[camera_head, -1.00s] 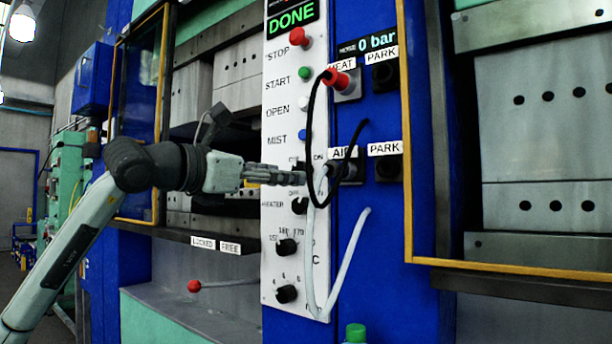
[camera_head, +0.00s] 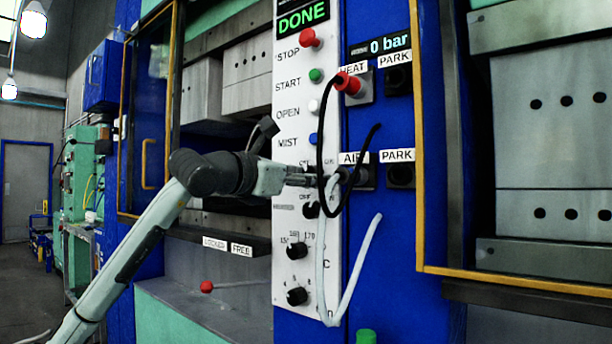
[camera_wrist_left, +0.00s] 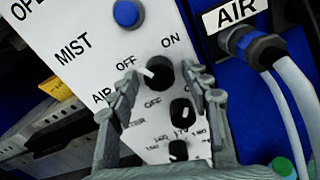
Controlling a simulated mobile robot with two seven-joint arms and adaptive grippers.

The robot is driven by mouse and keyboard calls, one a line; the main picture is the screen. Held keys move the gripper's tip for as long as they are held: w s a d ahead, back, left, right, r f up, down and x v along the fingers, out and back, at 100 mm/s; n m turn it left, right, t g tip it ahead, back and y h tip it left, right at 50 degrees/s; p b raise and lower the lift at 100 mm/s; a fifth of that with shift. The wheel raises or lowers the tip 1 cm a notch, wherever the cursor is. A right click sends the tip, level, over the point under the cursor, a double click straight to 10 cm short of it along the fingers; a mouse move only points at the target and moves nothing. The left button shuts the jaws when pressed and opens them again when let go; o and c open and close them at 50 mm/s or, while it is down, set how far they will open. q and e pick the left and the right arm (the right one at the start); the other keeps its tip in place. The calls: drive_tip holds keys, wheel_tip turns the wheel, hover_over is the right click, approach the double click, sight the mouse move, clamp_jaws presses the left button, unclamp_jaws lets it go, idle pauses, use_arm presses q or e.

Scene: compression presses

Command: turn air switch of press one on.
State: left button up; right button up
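The air switch (camera_wrist_left: 161,70) of the press is a black round knob with a white pointer, between the OFF and ON labels on the white control panel (camera_head: 286,232). In the left wrist view its pointer is turned to the left, towards the OFF side. My left gripper (camera_wrist_left: 166,82) is open, with one finger on each side of the knob; I cannot tell whether they touch it. In the head view my left gripper (camera_head: 312,180) is in front of the panel and hides the air switch. My right gripper is not in view.
Just right of the gripper are the AIR connector (camera_wrist_left: 258,48) with its pale hose (camera_head: 350,290) and a black cable (camera_head: 320,150). Other knobs (camera_wrist_left: 181,110) sit below the switch; the blue MIST button (camera_wrist_left: 127,13) is above. The display reads DONE (camera_head: 303,17).

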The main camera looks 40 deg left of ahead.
use_arm(q)
clamp_jaws()
drive_tip(key=shift+m, duration=0.3)
drive_tip(key=shift+a+r+m, duration=0.1)
drive_tip(key=shift+m, duration=2.8)
drive_tip(key=shift+a+r+m, duration=0.1)
drive_tip(key=shift+m, duration=2.8)
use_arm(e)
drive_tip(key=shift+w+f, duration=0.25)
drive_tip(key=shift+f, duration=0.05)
use_arm(q)
drive_tip(key=shift+d+f, duration=0.1)
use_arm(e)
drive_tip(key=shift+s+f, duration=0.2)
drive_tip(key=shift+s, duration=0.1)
use_arm(q)
drive_tip(key=shift+o, duration=0.6)
unclamp_jaws()
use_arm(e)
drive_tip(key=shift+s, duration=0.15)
